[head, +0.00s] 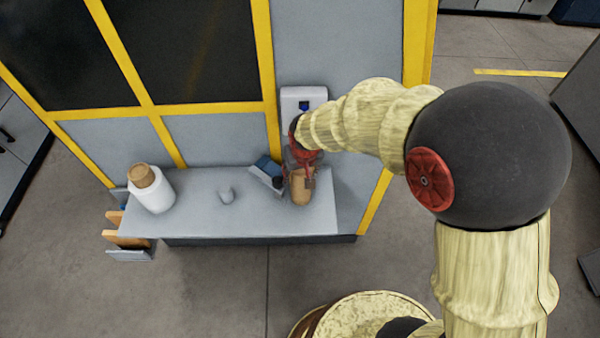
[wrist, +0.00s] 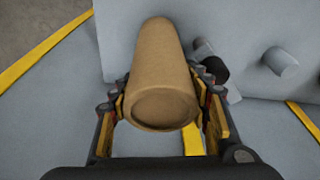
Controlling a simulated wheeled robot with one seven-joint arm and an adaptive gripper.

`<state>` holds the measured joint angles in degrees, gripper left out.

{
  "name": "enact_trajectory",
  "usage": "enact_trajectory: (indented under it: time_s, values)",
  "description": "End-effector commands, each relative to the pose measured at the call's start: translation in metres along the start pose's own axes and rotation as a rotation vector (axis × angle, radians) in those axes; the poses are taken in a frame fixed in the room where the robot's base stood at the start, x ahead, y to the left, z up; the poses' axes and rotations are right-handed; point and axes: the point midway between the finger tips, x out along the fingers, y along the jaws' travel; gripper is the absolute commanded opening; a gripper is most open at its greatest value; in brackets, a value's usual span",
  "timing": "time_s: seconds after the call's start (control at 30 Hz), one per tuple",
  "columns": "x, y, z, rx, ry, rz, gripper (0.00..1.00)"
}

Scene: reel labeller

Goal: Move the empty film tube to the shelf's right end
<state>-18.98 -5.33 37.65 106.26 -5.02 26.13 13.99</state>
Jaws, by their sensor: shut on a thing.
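The empty film tube (wrist: 162,65) is a plain brown cardboard cylinder, seen between the two fingers of my gripper (wrist: 160,103) in the wrist view. My gripper is shut on it, with a finger against each side. In the head view the tube (head: 300,189) stands roughly upright under my gripper (head: 301,172), over the right part of the grey shelf (head: 195,220). I cannot tell whether its lower end touches the shelf. My gripper hides part of its top.
A white film roll (head: 153,193) with a brown core stands at the shelf's left end. A small grey peg (head: 227,195) is mid-shelf. A blue-grey device (head: 266,171) sits close left of the tube. A white panel (head: 303,96) is on the wall behind. The shelf's right end is bare.

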Motion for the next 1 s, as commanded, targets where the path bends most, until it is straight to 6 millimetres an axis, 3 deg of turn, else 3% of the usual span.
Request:
enact_trajectory:
  time_s: [0.17,0.57,1.0]
  values:
    - [0.001,0.000,0.001,0.000,-0.001,0.000,0.55]
    - [-0.007,0.000,-0.001,0.000,0.001,0.000,0.55]
    - [-0.090,0.000,-0.001,0.000,0.002,0.000,0.55]
